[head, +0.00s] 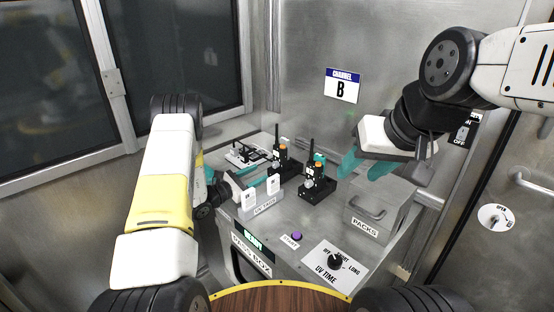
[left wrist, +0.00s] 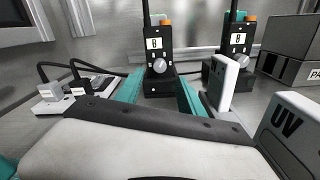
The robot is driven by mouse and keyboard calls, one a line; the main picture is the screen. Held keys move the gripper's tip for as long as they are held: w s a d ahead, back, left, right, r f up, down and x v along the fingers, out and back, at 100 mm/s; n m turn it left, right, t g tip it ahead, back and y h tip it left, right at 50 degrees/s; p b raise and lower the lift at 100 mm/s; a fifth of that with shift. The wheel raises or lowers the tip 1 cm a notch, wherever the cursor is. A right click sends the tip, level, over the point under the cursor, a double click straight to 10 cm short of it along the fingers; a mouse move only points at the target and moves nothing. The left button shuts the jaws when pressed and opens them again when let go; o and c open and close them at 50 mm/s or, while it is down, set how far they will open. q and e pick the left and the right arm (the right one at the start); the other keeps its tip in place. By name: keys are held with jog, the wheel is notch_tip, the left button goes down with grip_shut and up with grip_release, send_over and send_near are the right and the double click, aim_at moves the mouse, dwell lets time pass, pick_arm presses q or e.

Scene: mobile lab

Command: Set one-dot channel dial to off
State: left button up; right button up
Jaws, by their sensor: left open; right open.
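Two black handheld radios stand in black chargers on the bench: the left radio (head: 281,160) and the right radio (head: 314,172). They also show in the left wrist view, the left radio (left wrist: 153,45) and the right radio (left wrist: 236,42). Each has a grey knob low on its front, the left knob (left wrist: 159,65) and the right knob (left wrist: 243,61). I cannot make out dot marks. My left gripper (head: 262,183) is open and empty, its teal fingers pointing at the left radio's base, with the knob beyond the gap. My right gripper (head: 366,168) is open and empty, right of the right radio.
White upright UV tags (head: 261,194) stand in front of the radios. A grey PACKS box (head: 378,212) is at right. A UV TIME dial (head: 335,262) and purple button (head: 296,237) are on the bench front. A channel B sign (head: 342,86) hangs on the wall.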

aim_at(274, 165)
pick_arm(q)
jog(key=x, duration=0.7)
jog(key=shift+w+d, duration=0.25)
jog(key=shift+d, duration=0.05)
jog(key=shift+c, duration=0.3)
grip_shut()
